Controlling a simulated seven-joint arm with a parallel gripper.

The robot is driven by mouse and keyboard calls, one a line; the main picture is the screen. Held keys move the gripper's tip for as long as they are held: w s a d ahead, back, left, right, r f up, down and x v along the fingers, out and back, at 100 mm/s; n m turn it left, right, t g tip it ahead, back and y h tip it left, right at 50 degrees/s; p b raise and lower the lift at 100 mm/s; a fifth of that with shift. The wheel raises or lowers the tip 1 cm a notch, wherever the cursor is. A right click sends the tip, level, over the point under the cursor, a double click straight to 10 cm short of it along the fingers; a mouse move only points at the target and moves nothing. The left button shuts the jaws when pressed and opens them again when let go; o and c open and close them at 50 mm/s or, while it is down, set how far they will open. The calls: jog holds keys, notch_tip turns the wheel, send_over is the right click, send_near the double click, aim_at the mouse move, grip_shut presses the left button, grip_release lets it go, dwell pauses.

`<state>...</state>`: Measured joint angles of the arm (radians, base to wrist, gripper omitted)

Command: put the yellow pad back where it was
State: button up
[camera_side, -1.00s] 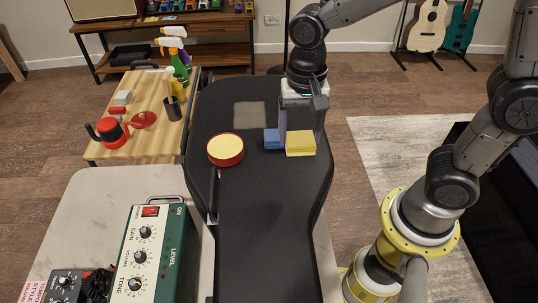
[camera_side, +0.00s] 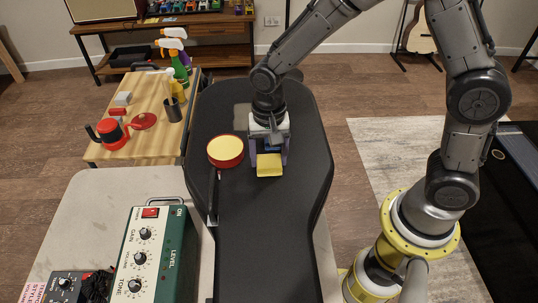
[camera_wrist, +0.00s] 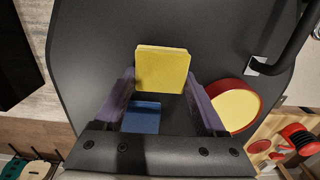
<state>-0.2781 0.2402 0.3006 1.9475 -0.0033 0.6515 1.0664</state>
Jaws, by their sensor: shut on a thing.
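The yellow pad (camera_side: 269,165) is at my gripper (camera_side: 268,155), above or at the black padded surface (camera_side: 262,220); I cannot tell if it touches. In the wrist view the yellow pad (camera_wrist: 162,68) sits between the tips of my gripper (camera_wrist: 163,85), which is shut on it. A blue pad (camera_side: 273,147) shows behind the fingers and is partly hidden. In the wrist view the blue pad (camera_wrist: 140,117) lies between the fingers, nearer the palm edge of the picture.
A round red tin with a yellow top (camera_side: 225,152) stands just left of my gripper. A grey square patch (camera_side: 241,117) lies behind, partly hidden by my arm. The front of the black surface is clear. A green pedal (camera_side: 160,250) stands at front left.

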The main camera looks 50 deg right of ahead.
aim_at(269, 158)
jog(key=shift+f, duration=0.15)
jog(key=o, duration=1.4)
notch_tip(269, 158, up, 12)
jog(key=f, duration=0.1)
jog(key=s+d+r+n+t, duration=0.2)
jog(key=s+d+n, duration=0.1)
jog(key=s, duration=0.3)
jog(key=s+d+r+n+t, duration=0.1)
jog(key=s+d+r+n, duration=0.2)
jog(key=s, duration=0.3)
jog(key=s+d+r+n+t, duration=0.2)
jog(key=s+d+n, duration=0.1)
jog(key=s, duration=0.3)
jog(key=shift+s+d+r+t, duration=0.25)
jog(key=shift+s+d+t, duration=0.05)
jog(key=shift+d, duration=0.15)
